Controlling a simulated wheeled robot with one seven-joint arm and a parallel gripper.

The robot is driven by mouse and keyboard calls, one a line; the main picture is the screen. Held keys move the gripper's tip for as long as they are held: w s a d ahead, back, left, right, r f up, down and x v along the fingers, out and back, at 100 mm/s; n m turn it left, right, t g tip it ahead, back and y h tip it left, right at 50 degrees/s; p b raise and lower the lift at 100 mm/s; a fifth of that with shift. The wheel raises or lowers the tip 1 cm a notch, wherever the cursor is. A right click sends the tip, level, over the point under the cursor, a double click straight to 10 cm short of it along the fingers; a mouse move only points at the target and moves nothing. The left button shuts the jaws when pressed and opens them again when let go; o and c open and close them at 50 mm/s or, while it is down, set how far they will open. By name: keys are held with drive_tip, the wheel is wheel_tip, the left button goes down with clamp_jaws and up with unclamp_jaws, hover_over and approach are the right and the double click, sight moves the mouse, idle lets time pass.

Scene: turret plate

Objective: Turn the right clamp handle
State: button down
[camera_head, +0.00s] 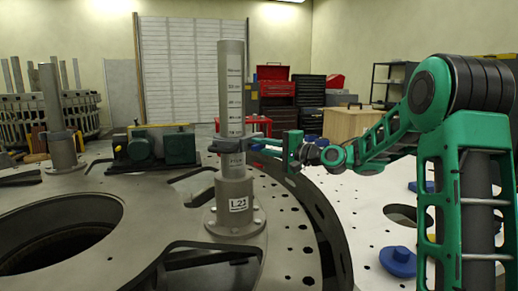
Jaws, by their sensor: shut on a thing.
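An upright grey post (232,95) with a scale on it stands in a flanged base on the turret plate (145,205). A grey-blue clamp (226,144) sits around the post above the base. The right clamp handle (258,139) sticks out from the clamp to the right. My gripper (272,143) reaches in from the right and is shut on this handle. The fingertips are small in the picture, so the exact contact is hard to see.
A second post (57,115) with a clamp stands at the left. A green motor unit (160,147) sits behind the plate's middle. The plate has a large round opening at the left. Blue knobs (397,260) lie on the perforated surface at the right. Red tool chests (274,88) stand at the back.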

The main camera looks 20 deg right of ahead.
drive_tip(key=shift+w+d+f, duration=0.1)
drive_tip(key=shift+d+f, duration=0.05)
drive_tip(key=shift+d, duration=0.1)
idle(0.3)
drive_tip(key=c, duration=1.8)
unclamp_jaws()
drive_tip(key=shift+c, duration=0.2)
drive_tip(key=shift+o, duration=0.6)
drive_tip(key=shift+a, duration=0.1)
drive_tip(key=v, duration=1)
drive_tip(key=shift+s+d, duration=0.25)
